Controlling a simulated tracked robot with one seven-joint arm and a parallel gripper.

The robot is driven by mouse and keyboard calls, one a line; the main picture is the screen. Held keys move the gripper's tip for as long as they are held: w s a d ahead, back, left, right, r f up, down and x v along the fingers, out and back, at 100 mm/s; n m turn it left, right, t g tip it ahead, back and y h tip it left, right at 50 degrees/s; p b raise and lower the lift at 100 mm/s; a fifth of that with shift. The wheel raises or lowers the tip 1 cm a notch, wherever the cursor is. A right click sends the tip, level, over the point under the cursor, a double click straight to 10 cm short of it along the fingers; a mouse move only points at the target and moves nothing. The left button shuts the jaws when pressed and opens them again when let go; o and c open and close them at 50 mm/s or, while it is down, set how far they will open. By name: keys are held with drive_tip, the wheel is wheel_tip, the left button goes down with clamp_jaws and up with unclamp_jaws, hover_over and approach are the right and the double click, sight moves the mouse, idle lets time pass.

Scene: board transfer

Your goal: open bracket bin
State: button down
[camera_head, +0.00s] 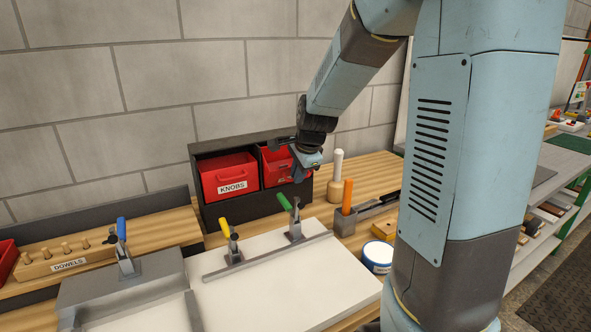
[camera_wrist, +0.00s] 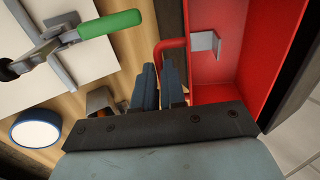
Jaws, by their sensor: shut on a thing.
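The red bracket bin (camera_head: 271,172) sits in the right opening of the black cabinet, partly hidden by my gripper (camera_head: 299,173). In the wrist view the red bin (camera_wrist: 228,72) shows its inside, with a grey metal bracket (camera_wrist: 205,43) in it. The bin's red handle (camera_wrist: 172,46) sticks out from its front. My gripper (camera_wrist: 160,78) is shut on this handle, with its fingers on either side of it. The bin's label is not visible.
A red bin labelled KNOBS (camera_head: 229,177) stands beside it in the black cabinet (camera_head: 243,204). Green (camera_head: 285,203) and yellow (camera_head: 224,228) toggle clamps stand on the white board (camera_head: 290,285) in front. An orange-handled tool (camera_head: 347,192) and round tin (camera_head: 378,256) are to the right.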

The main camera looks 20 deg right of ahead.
drive_tip(key=shift+s+f, duration=0.3)
drive_tip(key=shift+f, duration=0.1)
drive_tip(key=shift+s+d+f, duration=0.1)
drive_tip(key=shift+s+f, duration=0.05)
drive_tip(key=shift+f, duration=0.05)
idle(0.3)
drive_tip(key=c, duration=1.5)
unclamp_jaws()
drive_tip(key=shift+s, duration=0.1)
drive_tip(key=o, duration=0.3)
drive_tip(key=shift+r, duration=0.1)
drive_tip(key=v, duration=1.3)
drive_tip(key=shift+r, duration=0.35)
